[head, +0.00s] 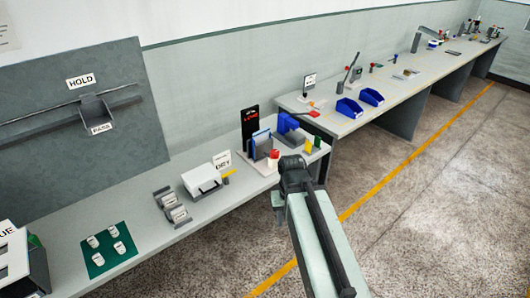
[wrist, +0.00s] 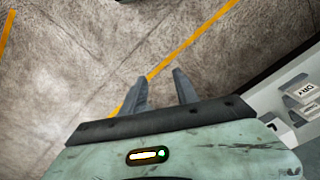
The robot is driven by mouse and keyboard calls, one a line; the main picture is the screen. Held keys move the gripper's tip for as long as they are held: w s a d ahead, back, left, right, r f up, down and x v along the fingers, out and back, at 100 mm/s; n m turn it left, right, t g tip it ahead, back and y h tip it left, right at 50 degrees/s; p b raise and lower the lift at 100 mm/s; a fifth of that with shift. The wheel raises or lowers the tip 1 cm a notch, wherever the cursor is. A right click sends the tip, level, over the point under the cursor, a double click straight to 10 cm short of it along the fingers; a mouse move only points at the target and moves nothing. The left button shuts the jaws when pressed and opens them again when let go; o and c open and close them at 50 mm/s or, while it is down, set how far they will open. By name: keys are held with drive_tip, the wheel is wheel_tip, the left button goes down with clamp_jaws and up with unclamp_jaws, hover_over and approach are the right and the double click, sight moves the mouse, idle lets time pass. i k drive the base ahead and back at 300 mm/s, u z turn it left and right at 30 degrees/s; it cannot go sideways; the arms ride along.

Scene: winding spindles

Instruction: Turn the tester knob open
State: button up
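I cannot tell for sure which part is the tester knob. My arm's end partly covers the station's front edge in the head view. My gripper (wrist: 160,76) points down over the floor in the wrist view, its two fingers apart with nothing between them. The station is not clearly visible in the wrist view.
A white box (head: 202,181), a DRY sign (head: 222,161), grey holders (head: 172,206) and a green mat (head: 108,250) with white cups stand on the near bench. A far bench (head: 425,75) holds blue bins (head: 349,107). The floor (head: 440,190) at right is clear.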

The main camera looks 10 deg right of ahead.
sight(274, 153)
drive_tip(key=i, duration=0.45)
drive_tip(key=u, duration=2.35)
drive_tip(key=k, duration=0.9)
drive_tip(key=z, duration=1.95)
drive_tip(key=i, duration=0.95)
